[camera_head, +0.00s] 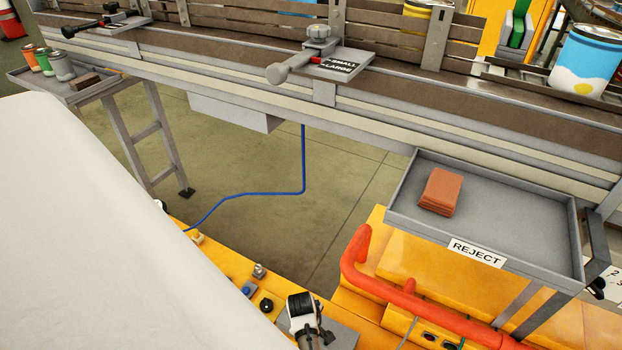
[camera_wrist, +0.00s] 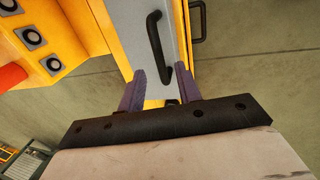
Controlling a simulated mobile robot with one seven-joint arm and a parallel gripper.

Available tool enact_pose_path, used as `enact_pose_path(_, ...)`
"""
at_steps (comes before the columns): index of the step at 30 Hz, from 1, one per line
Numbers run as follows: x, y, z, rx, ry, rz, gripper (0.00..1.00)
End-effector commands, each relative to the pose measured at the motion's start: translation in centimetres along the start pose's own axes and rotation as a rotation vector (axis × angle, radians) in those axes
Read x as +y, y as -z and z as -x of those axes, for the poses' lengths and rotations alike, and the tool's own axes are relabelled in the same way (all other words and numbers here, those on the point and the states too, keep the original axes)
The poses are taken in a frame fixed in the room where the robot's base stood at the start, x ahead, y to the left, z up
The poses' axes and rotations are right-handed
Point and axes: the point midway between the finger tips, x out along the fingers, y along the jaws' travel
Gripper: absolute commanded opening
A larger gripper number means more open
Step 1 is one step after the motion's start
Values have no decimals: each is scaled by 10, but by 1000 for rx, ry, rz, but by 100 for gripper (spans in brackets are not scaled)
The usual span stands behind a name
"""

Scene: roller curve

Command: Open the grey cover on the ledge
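In the wrist view, a grey panel (camera_wrist: 176,22), which looks like the grey cover, lies flat between yellow strips of the ledge (camera_wrist: 130,40). It carries a black bar handle (camera_wrist: 155,42). My gripper (camera_wrist: 160,74) is open, its two purple fingers apart, one on each side of the lower end of the handle. I cannot tell whether they touch the handle or the panel. In the head view, my gripper and the panel do not show; a large pale shape, probably my arm, covers the left side.
A yellow console (camera_head: 265,285) with buttons and an orange-red rail (camera_head: 385,285) lies at the front. A reject tray (camera_head: 515,210) holds a brown block (camera_head: 441,191). The conveyor (camera_head: 400,95) runs across the back. A blue cable (camera_head: 303,160) hangs below it. Open floor lies between.

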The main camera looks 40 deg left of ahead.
Motion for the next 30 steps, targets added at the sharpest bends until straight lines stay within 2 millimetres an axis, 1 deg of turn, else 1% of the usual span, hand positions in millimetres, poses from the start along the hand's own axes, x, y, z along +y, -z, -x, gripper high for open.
enact_pose_path(1,0,0,-8,-1,1,0,34)
enact_pose_path(3,0,0,-18,-1,2,0,34)
enact_pose_path(6,0,0,-28,0,1,0,34)
enact_pose_path(11,0,0,-35,0,0,0,34)
enact_pose_path(19,0,0,-35,1,0,0,34)
enact_pose_path(24,0,0,-35,1,0,0,12)
enact_pose_path(27,0,0,-35,1,0,0,0)
enact_pose_path(30,0,0,-35,1,0,0,0)
